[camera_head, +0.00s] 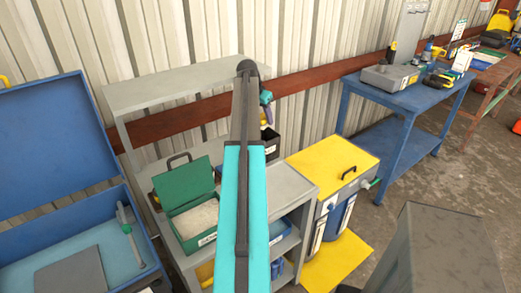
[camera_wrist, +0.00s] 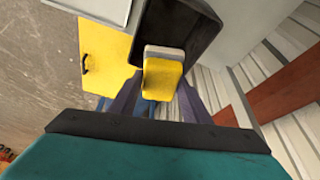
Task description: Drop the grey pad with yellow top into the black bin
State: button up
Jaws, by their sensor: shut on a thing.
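The grey pad with yellow top (camera_wrist: 163,72) is between the dark fingers of my gripper (camera_wrist: 162,88) in the wrist view. Its yellow face and a pale grey edge show. My gripper is shut on it. The black bin (camera_wrist: 200,32) lies beyond the pad in the wrist view, its dark inside partly behind the pad. In the head view the bin (camera_head: 272,144) stands on the grey shelf unit, with a white label on its front. My gripper (camera_head: 266,114) is just above it there, partly hidden by my arm. The pad cannot be made out clearly in that view.
A green open box (camera_head: 186,192) sits on the grey shelf unit (camera_head: 290,186) left of the bin. A yellow-topped cabinet (camera_head: 330,160) stands to the right. A blue open case (camera_head: 50,140) is at left, a blue workbench (camera_head: 395,100) at back right. The corrugated wall is close behind.

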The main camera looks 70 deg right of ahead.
jog(key=shift+f, duration=0.35)
jog(key=shift+s+a, duration=0.1)
jog(key=o, duration=1.1)
jog(key=shift+a+r+b, duration=0.2)
jog(key=shift+r+b, duration=0.1)
jog(key=shift+r, duration=0.25)
jog(key=shift+v, duration=0.85)
jog(key=w+a+b, duration=0.3)
jog(key=a, duration=0.8)
jog(key=shift+w+a, duration=0.3)
jog(key=shift+w, duration=0.05)
